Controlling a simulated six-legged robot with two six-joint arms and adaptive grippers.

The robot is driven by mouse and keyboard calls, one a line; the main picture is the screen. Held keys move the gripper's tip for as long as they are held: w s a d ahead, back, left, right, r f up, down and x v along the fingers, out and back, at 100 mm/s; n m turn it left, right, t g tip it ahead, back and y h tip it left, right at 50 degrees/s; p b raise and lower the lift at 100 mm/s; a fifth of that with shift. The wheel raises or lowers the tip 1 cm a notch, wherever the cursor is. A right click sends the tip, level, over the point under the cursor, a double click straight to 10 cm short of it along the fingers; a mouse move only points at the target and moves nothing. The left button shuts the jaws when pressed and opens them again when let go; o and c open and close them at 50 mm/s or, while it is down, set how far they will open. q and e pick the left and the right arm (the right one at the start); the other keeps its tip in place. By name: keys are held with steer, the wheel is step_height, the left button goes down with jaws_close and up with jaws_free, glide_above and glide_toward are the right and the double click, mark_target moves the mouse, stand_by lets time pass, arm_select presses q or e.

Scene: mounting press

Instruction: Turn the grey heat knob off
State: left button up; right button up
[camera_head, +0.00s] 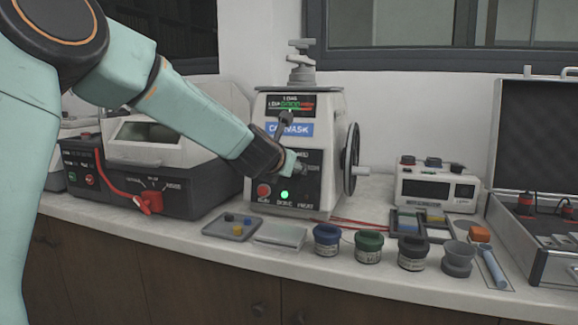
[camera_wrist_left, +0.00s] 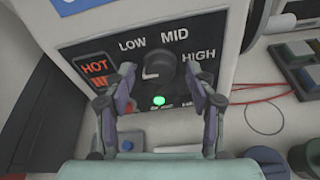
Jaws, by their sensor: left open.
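The mounting press (camera_head: 295,105) stands on the bench with its front panel facing me. In the left wrist view the dark grey heat knob (camera_wrist_left: 159,68) sits on that panel, below the words LOW, MID and HIGH. A short pale mark shows on the knob's lower left side. My left gripper (camera_wrist_left: 171,80) is open, with one finger to each side of the knob; contact is not visible. In the head view my left gripper (camera_head: 290,162) is at the panel and hides the knob. My right gripper is not in view.
A HOT sign (camera_wrist_left: 96,68) glows red left of the knob, and a green lamp (camera_wrist_left: 159,101) is lit below it. A handwheel (camera_head: 350,160) juts from the press's right side. Several jars, including a green one (camera_head: 368,246), line the bench front.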

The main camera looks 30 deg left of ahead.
arm_select(q)
steer(key=v, duration=0.7)
steer(key=shift+s, duration=0.1)
stand_by(0.5)
